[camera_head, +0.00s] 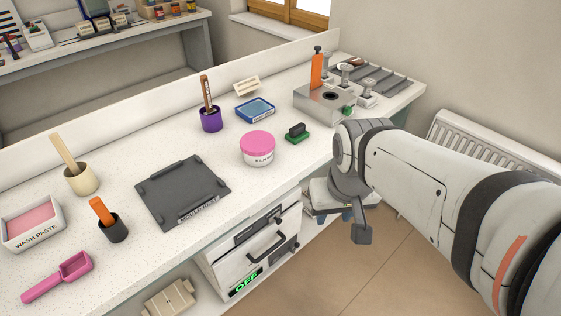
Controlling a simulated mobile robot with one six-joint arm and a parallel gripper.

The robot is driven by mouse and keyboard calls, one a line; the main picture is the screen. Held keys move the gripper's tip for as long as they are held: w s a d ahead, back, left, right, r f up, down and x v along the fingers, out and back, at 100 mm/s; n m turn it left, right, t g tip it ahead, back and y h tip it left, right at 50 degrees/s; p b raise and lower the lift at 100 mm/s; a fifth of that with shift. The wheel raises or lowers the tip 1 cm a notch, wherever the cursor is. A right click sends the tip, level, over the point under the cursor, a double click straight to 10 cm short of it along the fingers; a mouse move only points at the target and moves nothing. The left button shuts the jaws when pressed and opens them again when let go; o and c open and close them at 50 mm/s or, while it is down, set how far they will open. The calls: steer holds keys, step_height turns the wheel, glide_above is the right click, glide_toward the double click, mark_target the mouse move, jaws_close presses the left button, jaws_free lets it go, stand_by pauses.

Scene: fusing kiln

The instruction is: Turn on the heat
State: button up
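The kiln (224,271) is a white-fronted unit set under the bench, with a black bar handle (268,249) across its front. A dark panel (261,226) runs along its upper part. A green lit label (246,283) at its lower front reads OFF. The kiln front looks closed. No heat switch or knob can be made out clearly at this size. My gripper (334,214) hangs in front of the bench, to the right of the kiln and apart from it. Its fingers are small and partly hidden by my wrist, so their opening is unclear.
The bench holds a dark square plate (184,193), a pink-lidded jar (257,148), a purple brush pot (210,118), a wash paste tray (32,222) and a metal block (323,103). A radiator (480,150) is at the right wall. The floor (365,275) before the kiln is clear.

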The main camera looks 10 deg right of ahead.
steer(key=shift+w+d, duration=0.1)
steer(key=shift+w, duration=0.1)
steer(key=shift+o, duration=0.4)
